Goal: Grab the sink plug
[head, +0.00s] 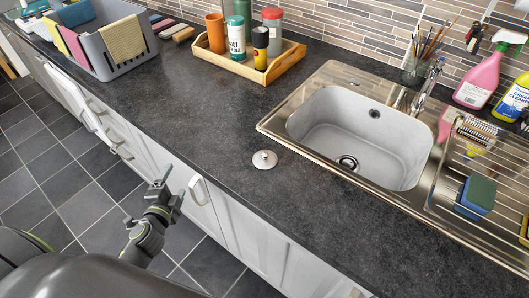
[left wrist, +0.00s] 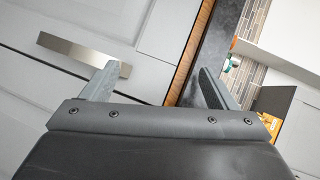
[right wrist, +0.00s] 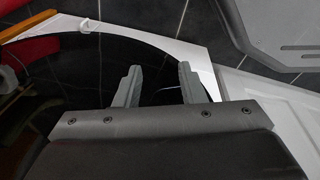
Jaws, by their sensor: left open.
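The sink plug (head: 264,159), a round pale metal disc with a small knob on top, lies on the dark countertop (head: 215,120) just left of the sink (head: 345,135), near the counter's front edge. My left gripper (head: 166,187) is in front of the cabinets, left of the plug and apart from it. Its two fingers (left wrist: 158,76) stand apart with nothing between them in the left wrist view. My right gripper (right wrist: 161,70) shows only in its own wrist view, with fingers apart and empty. The plug is in neither wrist view.
A wooden tray (head: 232,64) with cups and tins stands at the back. Bottles (head: 478,80) and a blue-green sponge (head: 477,196) are at the right. The counter around the plug is clear. Cabinet handles (head: 198,190) stick out below.

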